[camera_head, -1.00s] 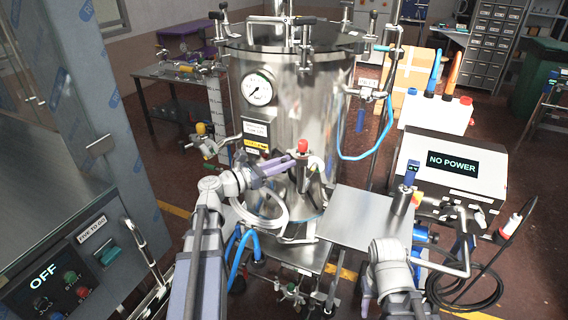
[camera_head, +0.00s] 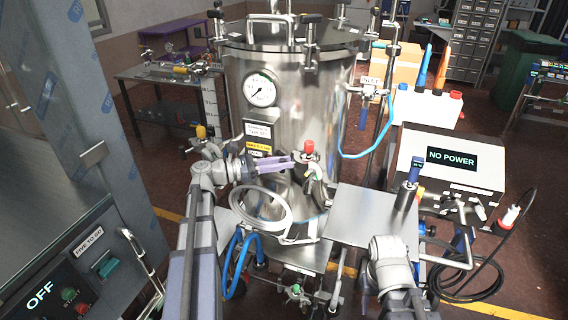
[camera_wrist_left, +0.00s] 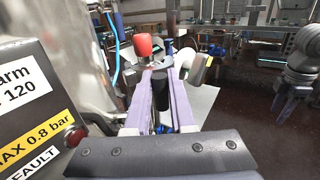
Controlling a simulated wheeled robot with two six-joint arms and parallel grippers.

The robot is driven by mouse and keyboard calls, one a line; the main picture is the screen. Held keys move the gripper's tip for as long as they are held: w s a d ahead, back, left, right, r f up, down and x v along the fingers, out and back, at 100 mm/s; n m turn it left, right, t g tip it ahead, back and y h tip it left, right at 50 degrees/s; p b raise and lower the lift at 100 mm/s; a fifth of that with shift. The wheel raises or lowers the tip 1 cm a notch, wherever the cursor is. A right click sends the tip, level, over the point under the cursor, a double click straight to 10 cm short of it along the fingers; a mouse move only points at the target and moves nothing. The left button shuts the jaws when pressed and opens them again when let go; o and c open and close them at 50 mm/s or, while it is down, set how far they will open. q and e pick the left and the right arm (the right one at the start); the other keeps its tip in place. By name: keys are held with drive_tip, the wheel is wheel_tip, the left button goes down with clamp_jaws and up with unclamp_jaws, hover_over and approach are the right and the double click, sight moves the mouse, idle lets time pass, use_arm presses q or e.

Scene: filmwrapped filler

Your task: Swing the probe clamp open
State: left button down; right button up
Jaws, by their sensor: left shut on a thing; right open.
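A red-topped metal fitting (camera_head: 308,147) stands upright on the front of the steel vessel, below its labels. My left gripper (camera_head: 288,159) reaches in from the left, its purple fingers beside this fitting. In the left wrist view the gripper (camera_wrist_left: 163,97) is shut on a slim dark part (camera_wrist_left: 163,88), with the red knob (camera_wrist_left: 142,46) just beyond. The dark part seems to belong to the probe clamp, but the fingers hide most of it. My right gripper (camera_wrist_left: 285,105) hangs at the right of the wrist view, fingers pointing down, open and apart from the clamp.
The steel vessel (camera_head: 290,105) stands directly behind the clamp. A pale oval ring (camera_head: 263,207) sits below my left gripper. A flat steel plate (camera_head: 370,217) lies right of it. A NO POWER box (camera_head: 450,165) stands farther right, and a steel cabinet (camera_head: 50,225) at left.

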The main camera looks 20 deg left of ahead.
use_arm(q)
drive_tip(key=shift+a+f+m+g+h, duration=0.1)
drive_tip(key=shift+a+m+g+h, duration=0.25)
drive_tip(key=shift+m+g+h, duration=0.45)
drive_tip(key=shift+y, duration=0.3)
drive_tip(key=c, duration=0.8)
unclamp_jaws()
drive_tip(key=shift+o, duration=0.2)
drive_tip(key=shift+w, duration=0.1)
drive_tip(key=v, duration=0.7)
drive_tip(key=shift+a, duration=0.4)
